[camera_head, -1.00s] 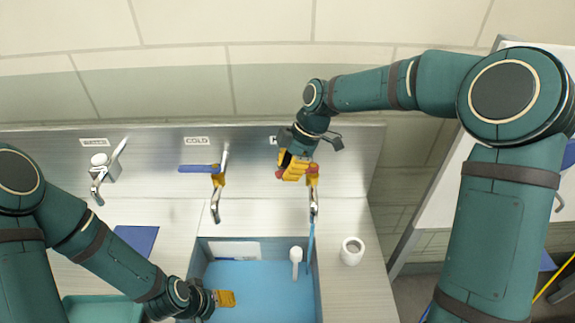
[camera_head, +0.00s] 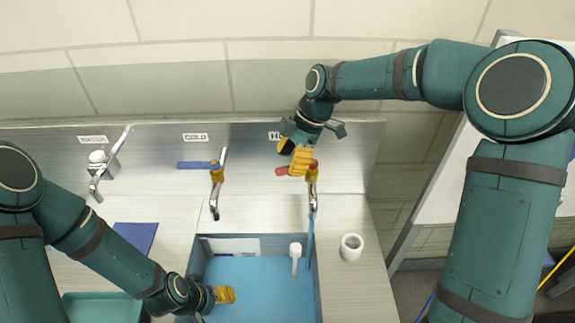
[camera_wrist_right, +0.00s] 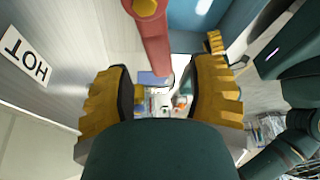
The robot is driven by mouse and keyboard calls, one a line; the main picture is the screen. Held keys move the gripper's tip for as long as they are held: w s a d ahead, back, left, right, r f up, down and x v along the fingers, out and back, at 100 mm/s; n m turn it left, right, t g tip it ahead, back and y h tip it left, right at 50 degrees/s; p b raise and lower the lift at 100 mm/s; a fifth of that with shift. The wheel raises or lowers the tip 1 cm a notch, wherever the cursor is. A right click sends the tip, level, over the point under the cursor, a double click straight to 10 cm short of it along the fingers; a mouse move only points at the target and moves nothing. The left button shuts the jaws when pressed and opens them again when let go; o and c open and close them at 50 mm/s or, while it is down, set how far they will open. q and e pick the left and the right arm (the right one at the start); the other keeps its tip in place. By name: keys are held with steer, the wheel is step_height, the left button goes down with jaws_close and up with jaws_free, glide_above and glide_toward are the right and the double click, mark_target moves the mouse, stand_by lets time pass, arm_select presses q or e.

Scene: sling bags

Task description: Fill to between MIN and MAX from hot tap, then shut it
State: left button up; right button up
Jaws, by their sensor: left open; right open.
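The hot tap's red lever (camera_head: 283,170) points left from its yellow valve in the head view. In the right wrist view the red lever (camera_wrist_right: 151,40) shows between the fingers, without clear contact. My right gripper (camera_head: 299,165) is open at the lever and hides part of it. A blue stream (camera_head: 310,245) runs down from the hot spout (camera_head: 313,205) into the sink. The sink (camera_head: 262,290) looks blue inside. A pale plate (camera_head: 232,246) is on its back wall; no MIN or MAX marks are readable. My left gripper (camera_head: 225,295) is open at the sink's left side.
The cold tap with its blue lever (camera_head: 194,166) is left of the hot tap. A white-headed item (camera_head: 296,251) stands in the sink. A white cup (camera_head: 351,247) is on the counter at right. A blue sheet (camera_head: 137,238) and green tray (camera_head: 100,308) are at left.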

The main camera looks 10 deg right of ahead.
steer(key=v, duration=0.9)
steer(key=shift+d+r, duration=0.2)
steer(key=shift+r, duration=0.15)
